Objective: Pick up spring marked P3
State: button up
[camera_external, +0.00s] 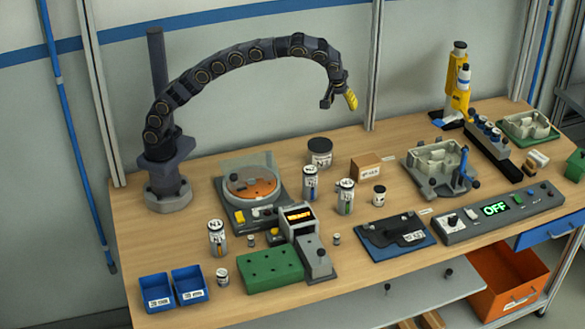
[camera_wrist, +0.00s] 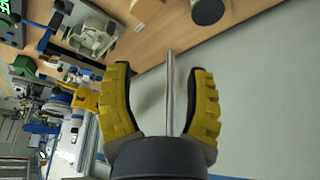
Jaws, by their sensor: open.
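My gripper (camera_external: 341,98) hangs in the air above the back of the bench, at the end of my arched arm. In the wrist view its two yellow ribbed fingers (camera_wrist: 163,75) are spread apart. A thin grey bar (camera_wrist: 170,92) shows between them; it looks like a wall post behind, but I cannot be sure. I cannot make out a spring or a P3 mark. Small metal cylinders (camera_external: 337,239) stand near the front middle, too small to read. Labelled jars (camera_external: 217,238) stand on the bench, well below my gripper.
A yellow tool (camera_external: 459,82) stands at the back right. Air around my gripper is clear.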

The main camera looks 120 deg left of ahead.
notch_tip(320, 180, down, 26)
jog(key=shift+f, duration=0.2)
jog(key=shift+x, duration=1.2)
jog(key=shift+s+x, duration=0.2)
jog(key=shift+x, duration=1.2)
jog(key=shift+s+x, duration=0.2)
jog(key=shift+x, duration=1.15)
grip_shut()
